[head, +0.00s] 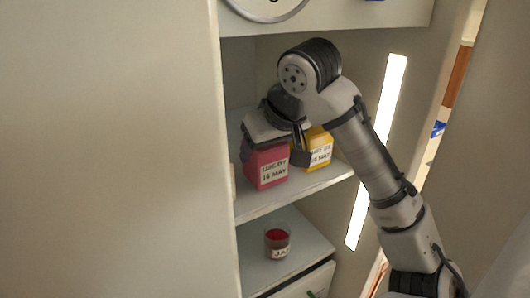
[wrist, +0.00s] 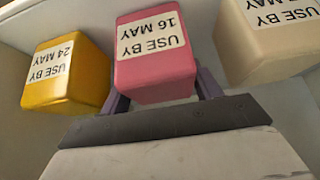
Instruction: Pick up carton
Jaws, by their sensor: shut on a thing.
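A pink carton (head: 267,168) with a white label is on or just over the middle shelf in the head view. In the wrist view the pink carton (wrist: 154,68) is in the centre, its label reading USE BY 16 MAY. My gripper (head: 273,153) reaches it from above, with a finger on each side, shut on it. I cannot tell if its base touches the shelf. A yellow carton (head: 319,150), labelled USE BY 24 MAY, stands to its right, partly behind a finger. A cream carton (wrist: 270,45) shows in the wrist view, its date partly cut off.
The middle shelf (head: 305,188) sits in a narrow recess, with a large pale panel (head: 115,150) at its left. A glass jar with red contents (head: 278,241) stands on the shelf below. A round plate-like item (head: 265,8) is above.

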